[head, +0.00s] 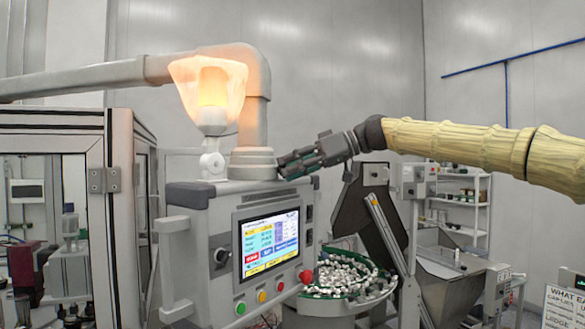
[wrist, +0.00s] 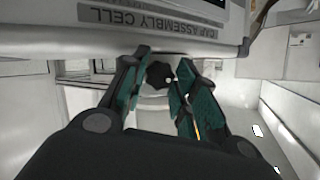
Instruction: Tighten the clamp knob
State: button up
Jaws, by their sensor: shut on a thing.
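The clamp knob (wrist: 159,76) is a dark, lobed knob in the wrist view, under the edge of the panel lettered "CAP ASSEMBLY CELL". My gripper (wrist: 164,62) has one green-padded finger on each side of it and is shut on it. In the head view my gripper (head: 284,167) reaches in from the right to the upper right corner of the control box (head: 195,255), beside the base of the grey support arm. The knob cannot be made out in the head view, where the fingers cover that spot.
The box carries a lit touchscreen (head: 268,240), coloured buttons and a red knob (head: 306,277). A glowing lamp (head: 212,88) stands above it. A bowl of white caps (head: 345,277) and a grey hopper (head: 365,215) are to the right, a framed enclosure (head: 120,180) to the left.

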jog(key=shift+r, duration=0.15)
jog(key=o, duration=1)
